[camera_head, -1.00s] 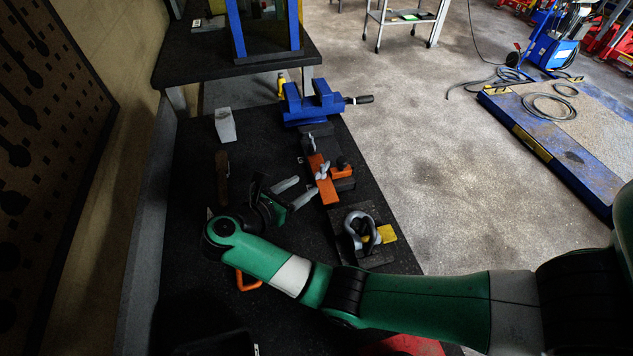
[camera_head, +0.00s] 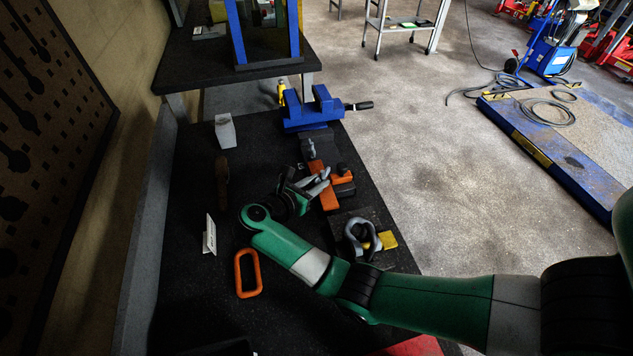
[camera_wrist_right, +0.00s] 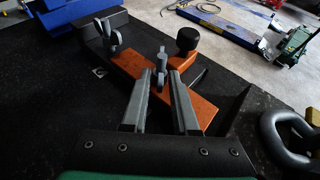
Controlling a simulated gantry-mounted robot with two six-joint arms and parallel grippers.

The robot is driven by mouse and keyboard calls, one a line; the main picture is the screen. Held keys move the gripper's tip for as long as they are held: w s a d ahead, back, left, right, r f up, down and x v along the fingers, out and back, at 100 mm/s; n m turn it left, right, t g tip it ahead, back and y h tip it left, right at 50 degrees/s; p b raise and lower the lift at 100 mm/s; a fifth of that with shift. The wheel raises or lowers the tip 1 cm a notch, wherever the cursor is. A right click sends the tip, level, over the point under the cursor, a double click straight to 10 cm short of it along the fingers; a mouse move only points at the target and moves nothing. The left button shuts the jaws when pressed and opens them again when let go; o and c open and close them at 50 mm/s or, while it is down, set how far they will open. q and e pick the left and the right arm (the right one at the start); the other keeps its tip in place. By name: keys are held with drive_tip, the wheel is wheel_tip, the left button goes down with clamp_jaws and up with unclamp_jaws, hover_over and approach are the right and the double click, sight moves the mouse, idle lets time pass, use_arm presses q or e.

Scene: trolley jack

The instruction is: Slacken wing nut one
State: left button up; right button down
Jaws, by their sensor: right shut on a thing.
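An orange clamp bar (camera_head: 326,198) lies on the dark bench, and it also shows in the right wrist view (camera_wrist_right: 129,66). It carries two grey wing nuts: a far one (camera_wrist_right: 110,36) beside the dark block end, and a near one (camera_wrist_right: 161,64) at mid-bar. My right gripper (camera_head: 322,180) reaches the bar from the left. In the right wrist view its two grey fingers (camera_wrist_right: 164,78) are shut on the near wing nut, whose top stands above the tips. The far wing nut (camera_head: 309,149) is free. My left gripper is not in view.
A black knob (camera_wrist_right: 187,39) stands on an orange side piece by the bar. A grey shackle (camera_head: 360,236) lies right of my right forearm. A blue vise (camera_head: 312,110) stands beyond the bar. An orange ring (camera_head: 247,273) and white card (camera_head: 210,235) lie left.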

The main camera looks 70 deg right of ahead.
drive_tip(key=p, duration=0.1)
drive_tip(key=n+t+p, duration=0.2)
drive_tip(key=shift+s+r+p, duration=0.25)
drive_tip(key=shift+s+p, duration=0.05)
drive_tip(key=shift+s+f+n+t+p, duration=0.15)
drive_tip(key=shift+n+t+p, duration=0.35)
drive_tip(key=shift+t, duration=0.3)
drive_tip(key=shift+f, duration=0.1)
drive_tip(key=c, duration=0.7)
unclamp_jaws()
drive_tip(key=p+v, duration=0.1)
drive_tip(key=v, duration=0.6)
drive_tip(key=shift+a, duration=0.3)
